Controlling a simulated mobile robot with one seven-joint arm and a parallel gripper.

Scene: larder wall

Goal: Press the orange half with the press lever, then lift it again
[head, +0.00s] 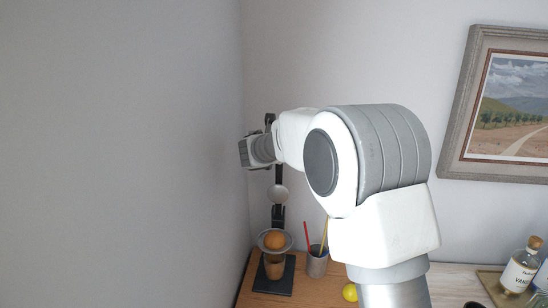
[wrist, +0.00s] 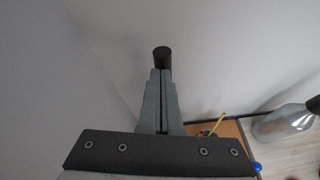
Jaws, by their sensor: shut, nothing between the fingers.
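The press stands at the left of the counter, with a black base (head: 273,281) and a dark upright post. The orange half (head: 275,241) sits in the press's bowl, above a brownish cup (head: 274,268). My gripper (head: 244,153) is high up by the top of the press. In the wrist view my gripper (wrist: 161,76) is shut and empty. A black round lever end (wrist: 162,58) shows just beyond the fingertips; I cannot tell whether they touch. My arm hides much of the lever.
A grey pot (head: 317,263) with red and yellow sticks stands right of the press. A yellow lemon-like fruit (head: 350,292) lies near my arm. A labelled bottle (head: 520,268) stands on a tray at the right. Walls are close behind and to the left.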

